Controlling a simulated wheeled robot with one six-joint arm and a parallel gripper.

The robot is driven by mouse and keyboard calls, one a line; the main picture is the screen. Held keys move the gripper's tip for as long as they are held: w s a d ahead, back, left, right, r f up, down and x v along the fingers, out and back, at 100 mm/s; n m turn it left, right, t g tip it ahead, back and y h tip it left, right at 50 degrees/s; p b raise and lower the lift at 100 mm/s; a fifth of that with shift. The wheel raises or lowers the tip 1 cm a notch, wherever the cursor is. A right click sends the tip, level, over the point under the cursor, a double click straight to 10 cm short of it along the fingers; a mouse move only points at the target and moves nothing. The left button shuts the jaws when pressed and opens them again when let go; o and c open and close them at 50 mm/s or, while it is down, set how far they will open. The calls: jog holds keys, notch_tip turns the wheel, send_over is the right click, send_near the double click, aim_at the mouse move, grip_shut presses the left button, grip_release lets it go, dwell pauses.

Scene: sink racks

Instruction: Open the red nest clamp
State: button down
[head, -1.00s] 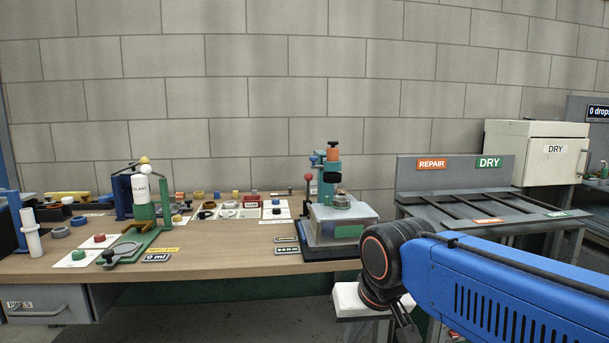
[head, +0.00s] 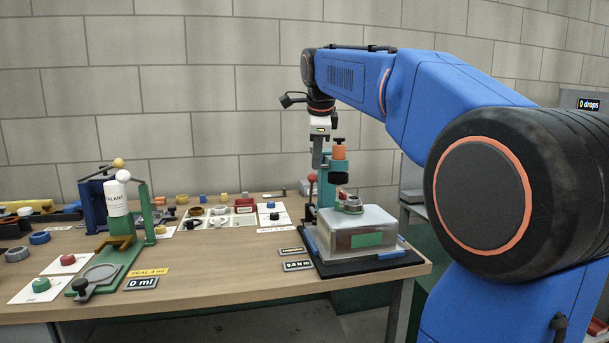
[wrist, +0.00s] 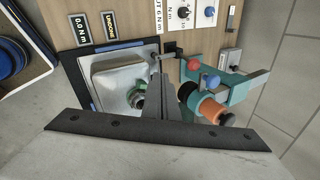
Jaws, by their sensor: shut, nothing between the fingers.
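The red nest clamp shows as a red ball knob (head: 312,177) on an upright lever, at the left of the teal press station. In the wrist view the red knob (wrist: 193,64) lies just right of and beyond my fingertips. My gripper (head: 317,166) points down above the station, close to the red knob in the head view; contact cannot be told. Its fingers (wrist: 167,88) are shut with nothing between them. The clear-topped box (head: 352,232) sits in the nest on a black base, with a round metal fitting on top.
The teal press (head: 333,172) with its orange cap stands right beside my fingers. A blue knob (wrist: 210,82) is near the red one. A green dispenser stand (head: 118,240) and several small parts occupy the left bench. The front middle of the bench is clear.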

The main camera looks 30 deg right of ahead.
aim_at(312, 178)
jog(key=shift+m, duration=0.4)
jog(key=shift+w+d+f, duration=0.7)
jog(key=shift+w+f, duration=0.55)
jog(key=shift+w, duration=0.25)
jog(key=shift+w+d+f, duration=0.7)
jog(key=shift+w+f, duration=0.55)
jog(key=shift+w, duration=0.2)
jog(key=shift+w+d+f, duration=0.7)
jog(key=shift+w+f, duration=0.55)
jog(key=shift+w, duration=0.25)
jog(key=shift+w, duration=0.1)
jog(key=shift+w+d+r, duration=0.3)
jog(key=shift+w+r, duration=0.15)
jog(key=shift+w, duration=0.35)
jog(key=shift+s, duration=0.1)
